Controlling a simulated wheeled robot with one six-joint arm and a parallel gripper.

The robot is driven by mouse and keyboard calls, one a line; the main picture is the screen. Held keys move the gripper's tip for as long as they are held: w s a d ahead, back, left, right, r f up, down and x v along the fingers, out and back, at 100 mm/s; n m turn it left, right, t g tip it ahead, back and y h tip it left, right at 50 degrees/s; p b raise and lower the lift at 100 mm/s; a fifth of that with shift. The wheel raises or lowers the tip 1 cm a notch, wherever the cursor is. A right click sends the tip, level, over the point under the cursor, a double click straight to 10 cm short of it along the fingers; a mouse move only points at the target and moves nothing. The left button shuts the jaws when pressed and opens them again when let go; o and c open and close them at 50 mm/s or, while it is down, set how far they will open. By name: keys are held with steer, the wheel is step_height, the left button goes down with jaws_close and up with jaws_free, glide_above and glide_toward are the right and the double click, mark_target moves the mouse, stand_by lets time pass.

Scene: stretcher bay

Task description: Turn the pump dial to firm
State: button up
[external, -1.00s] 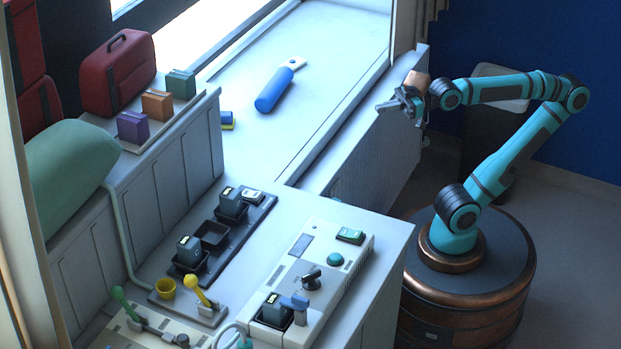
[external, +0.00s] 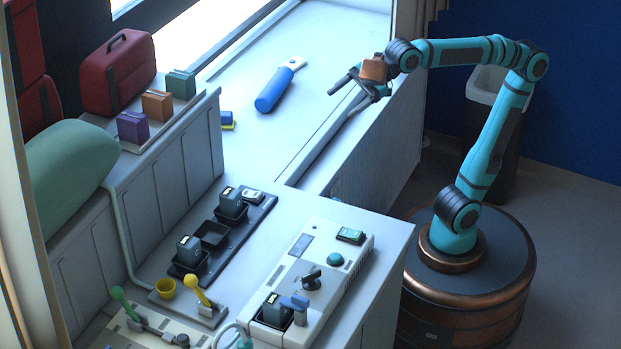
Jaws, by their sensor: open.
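The pump (external: 338,262) is a long pale unit on the counter, with a dark dial (external: 312,280) on its top. Beside the dial are a round green button (external: 335,260) and a green switch (external: 350,236). The dial's setting is too small to read. My gripper (external: 346,98) is open and empty, its fingers spread to the left, above the window ledge side. It is well above and behind the pump, apart from the dial.
A dark charger rack (external: 211,236) with battery blocks stands left of the pump. A yellow lever (external: 203,296), a green lever (external: 122,301) and a yellow cup (external: 165,289) are at the front left. A blue-handled tool (external: 273,91) lies on the ledge.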

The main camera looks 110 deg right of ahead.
steer(key=w+a+r+n+g, duration=0.3)
steer(key=w+a+n, duration=0.1)
steer(key=w+a, duration=0.45)
steer(key=n+g+h, duration=0.2)
steer(key=n+g, duration=0.7)
steer(key=n, duration=0.2)
glide_above(313, 275)
step_height(313, 275, down, 8)
step_height(313, 275, down, 17)
steer(key=shift+f, duration=0.15)
steer(key=shift+c, duration=0.2)
steer(key=c, duration=0.9)
